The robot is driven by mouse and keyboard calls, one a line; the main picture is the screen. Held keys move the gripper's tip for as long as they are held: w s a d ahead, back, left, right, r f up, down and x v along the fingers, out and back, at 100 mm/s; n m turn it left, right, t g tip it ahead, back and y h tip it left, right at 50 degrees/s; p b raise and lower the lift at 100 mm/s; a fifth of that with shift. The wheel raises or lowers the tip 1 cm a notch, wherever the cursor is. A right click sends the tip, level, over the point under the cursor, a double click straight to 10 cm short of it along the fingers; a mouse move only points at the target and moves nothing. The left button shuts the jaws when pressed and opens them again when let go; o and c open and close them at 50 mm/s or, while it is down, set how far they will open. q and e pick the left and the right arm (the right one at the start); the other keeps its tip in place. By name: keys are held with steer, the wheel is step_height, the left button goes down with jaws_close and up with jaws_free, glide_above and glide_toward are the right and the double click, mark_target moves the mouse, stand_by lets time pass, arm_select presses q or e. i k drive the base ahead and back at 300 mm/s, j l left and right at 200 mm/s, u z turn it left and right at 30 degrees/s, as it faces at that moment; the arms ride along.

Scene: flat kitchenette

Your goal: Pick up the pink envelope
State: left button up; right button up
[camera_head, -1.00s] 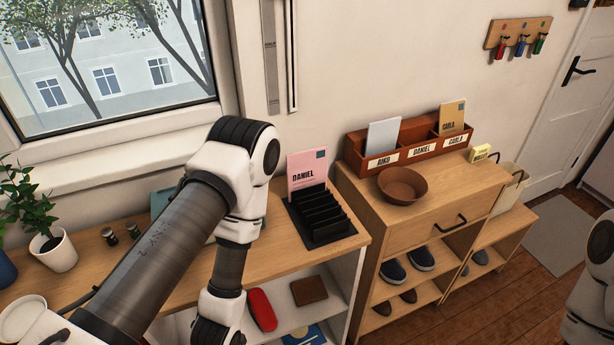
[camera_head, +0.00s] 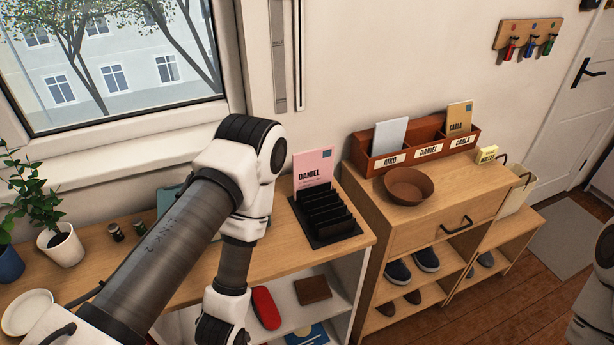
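The pink envelope (camera_head: 313,167) stands upright at the back of the black slotted rack (camera_head: 343,230) on the wooden counter. It carries the printed name DANIEL and a dark stamp at its upper right. The rack hides its lower edge. My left arm comes in from the left and bends down in front of the counter, left of the rack. Its gripper is below the picture's edge. My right arm shows only in part at the right edge, and its gripper is out of view.
A wooden sorter (camera_head: 415,150) labelled AIKO, DANIEL and CARLA holds a white envelope (camera_head: 390,136) and a tan one (camera_head: 459,118). A brown bowl (camera_head: 409,186) stands in front of it. Plant (camera_head: 40,215) at left. A red case (camera_head: 265,308) and brown wallet (camera_head: 313,290) lie on the shelf below.

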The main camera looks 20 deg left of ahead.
mark_target(313, 167)
steer(key=i+l, duration=0.45)
steer(key=i+l+u, duration=0.15)
steer(key=i+l, duration=0.35)
steer(key=l, duration=0.1)
